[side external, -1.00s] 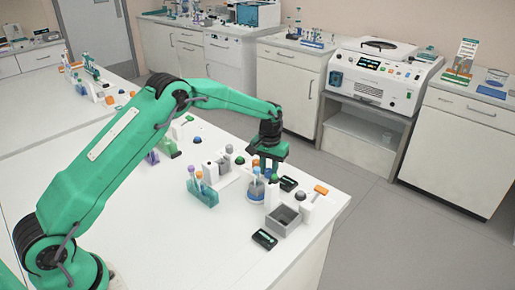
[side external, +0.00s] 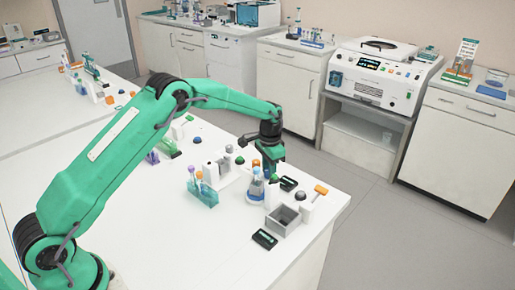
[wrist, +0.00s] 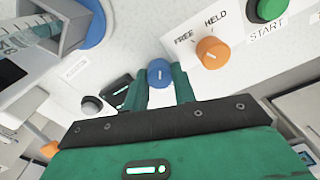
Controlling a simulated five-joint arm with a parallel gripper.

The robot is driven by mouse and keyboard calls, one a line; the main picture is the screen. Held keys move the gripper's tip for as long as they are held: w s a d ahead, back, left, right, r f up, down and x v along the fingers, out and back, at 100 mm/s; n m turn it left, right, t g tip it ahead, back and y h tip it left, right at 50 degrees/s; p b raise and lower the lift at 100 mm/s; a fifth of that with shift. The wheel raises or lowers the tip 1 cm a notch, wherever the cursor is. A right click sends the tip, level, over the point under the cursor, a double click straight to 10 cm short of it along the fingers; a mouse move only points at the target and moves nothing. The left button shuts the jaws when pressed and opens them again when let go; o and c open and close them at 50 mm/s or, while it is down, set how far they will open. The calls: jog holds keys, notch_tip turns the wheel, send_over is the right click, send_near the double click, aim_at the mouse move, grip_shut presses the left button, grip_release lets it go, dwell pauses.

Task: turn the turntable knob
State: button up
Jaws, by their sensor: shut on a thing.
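In the wrist view, a small round blue knob (wrist: 159,73) with a white line on top sits on the pale panel. My gripper (wrist: 160,86) has its two green fingers on either side of it, shut on the knob. A blue disc (wrist: 92,22) lies at the upper left, with a clear holder (wrist: 40,35) containing a tube over it. In the side view, my gripper (side external: 272,174) points down just beside the blue disc (side external: 255,198) with its clear holder. The knob is hidden there behind my gripper.
An orange knob (wrist: 212,52) marked FREE and HELD and a green START button (wrist: 271,9) are close on the right. A dark round knob (wrist: 91,105) is at the left. A grey open box (side external: 284,221) and tube rack (side external: 203,193) stand nearby. The left-front table is clear.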

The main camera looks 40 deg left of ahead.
jog(key=shift+m, duration=0.6)
jog(key=shift+r, duration=0.1)
jog(key=o, duration=0.7)
notch_tip(320, 180, up, 7)
jog(key=shift+r, duration=0.4)
jog(key=shift+r, duration=0.1)
